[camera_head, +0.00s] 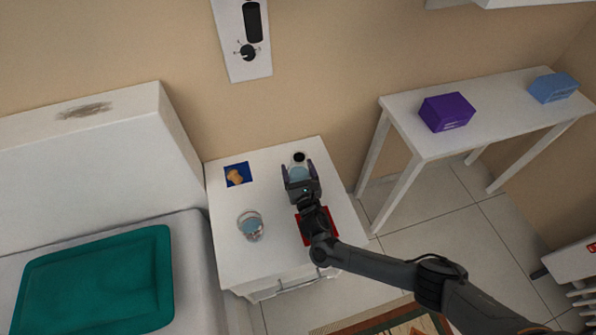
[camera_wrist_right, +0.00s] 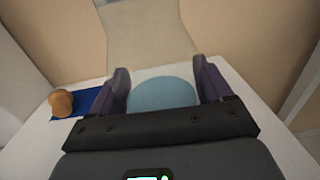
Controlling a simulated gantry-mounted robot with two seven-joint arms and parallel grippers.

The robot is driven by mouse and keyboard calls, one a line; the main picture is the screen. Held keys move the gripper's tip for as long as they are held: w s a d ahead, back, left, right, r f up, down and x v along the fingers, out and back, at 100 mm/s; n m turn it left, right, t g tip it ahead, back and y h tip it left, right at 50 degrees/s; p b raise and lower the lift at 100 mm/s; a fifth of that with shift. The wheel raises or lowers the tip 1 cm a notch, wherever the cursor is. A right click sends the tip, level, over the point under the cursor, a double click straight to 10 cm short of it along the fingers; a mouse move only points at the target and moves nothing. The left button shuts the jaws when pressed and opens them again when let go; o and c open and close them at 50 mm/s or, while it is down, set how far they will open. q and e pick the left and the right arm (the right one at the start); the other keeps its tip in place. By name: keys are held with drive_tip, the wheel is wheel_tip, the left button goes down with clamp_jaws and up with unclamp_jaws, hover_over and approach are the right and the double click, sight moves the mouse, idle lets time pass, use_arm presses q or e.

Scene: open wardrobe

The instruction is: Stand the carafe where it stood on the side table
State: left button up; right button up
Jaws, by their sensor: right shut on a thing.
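The clear carafe (camera_head: 299,159) with a dark round mouth and pale blue water is at the back of the white side table (camera_head: 275,258). My right gripper (camera_head: 298,171) is shut on it, one dark finger on each side. In the right wrist view, the gripper (camera_wrist_right: 161,76) has the carafe's blue water (camera_wrist_right: 162,92) between its fingers. The carafe looks upright; whether its base touches the tabletop is hidden. A red mat (camera_head: 303,238) lies nearer the table's front right, partly covered by my arm. My left gripper is not in view.
A glass of water (camera_head: 250,226) stands at the table's left-middle. A blue napkin with bread (camera_head: 237,174) lies at the back left. A bed (camera_head: 95,280) adjoins on the left. A white bench (camera_head: 408,128) with purple (camera_head: 447,112) and blue boxes (camera_head: 553,87) stands right.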

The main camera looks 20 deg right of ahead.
drive_tip(key=shift+w, duration=0.1)
drive_tip(key=o, duration=1.3)
drive_tip(key=shift+f, duration=0.1)
drive_tip(key=shift+c, duration=0.2)
drive_tip(key=shift+o, duration=0.8)
drive_tip(key=shift+r, duration=0.25)
drive_tip(key=shift+s+p, duration=0.35)
drive_tip(key=shift+s, duration=0.15)
drive_tip(key=s+p, duration=0.1)
drive_tip(key=s, duration=0.2)
drive_tip(key=s+p, duration=0.1)
drive_tip(key=s, duration=0.2)
drive_tip(key=s+a+p, duration=0.1)
drive_tip(key=s+p, duration=0.1)
drive_tip(key=s, duration=0.1)
drive_tip(key=shift+s+a, duration=0.1)
drive_tip(key=shift+s, duration=0.2)
drive_tip(key=shift+s+a+f, duration=0.1)
drive_tip(key=shift+s, duration=0.6)
